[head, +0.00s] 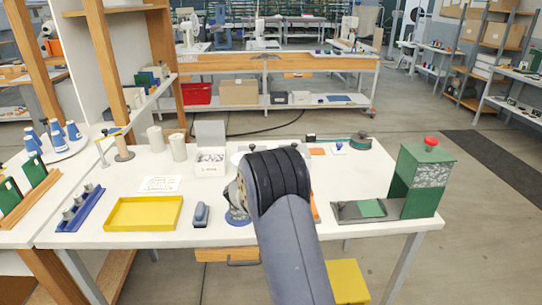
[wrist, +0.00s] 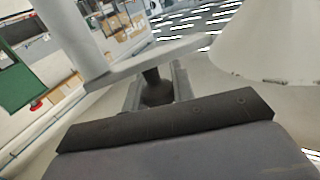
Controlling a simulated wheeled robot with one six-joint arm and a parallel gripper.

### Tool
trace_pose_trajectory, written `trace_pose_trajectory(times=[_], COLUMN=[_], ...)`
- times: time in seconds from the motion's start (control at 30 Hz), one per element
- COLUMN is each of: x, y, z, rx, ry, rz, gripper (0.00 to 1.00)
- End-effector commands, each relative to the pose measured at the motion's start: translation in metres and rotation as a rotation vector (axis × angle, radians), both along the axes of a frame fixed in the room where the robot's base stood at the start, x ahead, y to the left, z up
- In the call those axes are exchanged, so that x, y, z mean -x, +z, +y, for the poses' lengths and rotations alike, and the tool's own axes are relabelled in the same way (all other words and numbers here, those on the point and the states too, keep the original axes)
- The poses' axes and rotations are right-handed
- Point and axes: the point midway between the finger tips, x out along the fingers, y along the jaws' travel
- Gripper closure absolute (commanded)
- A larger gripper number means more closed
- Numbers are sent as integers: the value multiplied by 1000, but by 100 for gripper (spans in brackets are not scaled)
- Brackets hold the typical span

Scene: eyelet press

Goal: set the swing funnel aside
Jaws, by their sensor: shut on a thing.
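The swing funnel (wrist: 268,42) is a pale cone at the upper right of the wrist view. A flat grey bar (wrist: 130,68) runs from a thick grey post (wrist: 68,28) at the left towards the funnel. My gripper (wrist: 156,82) is at this bar, with its jaws closed on the funnel's grey arm; the exact contact is partly hidden. In the head view my arm covers the gripper and most of the funnel.
On the white table stand a yellow tray (head: 143,213), a small blue-grey block (head: 201,214), a white bin (head: 210,163) and a blue rack (head: 80,208). A green box with a red knob (head: 422,182) stands at the right edge, beside a grey plate (head: 348,211).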

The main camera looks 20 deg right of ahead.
Motion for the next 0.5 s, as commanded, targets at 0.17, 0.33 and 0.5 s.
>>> trace_pose_trajectory(times=[0.17,0.33,0.5], x=[0,0,0], y=[1,1,1], z=[-1,-1,-1], rx=[2,2,2], ry=[-7,-6,-6], rz=[-3,-4,-4], gripper=[100,100,67])
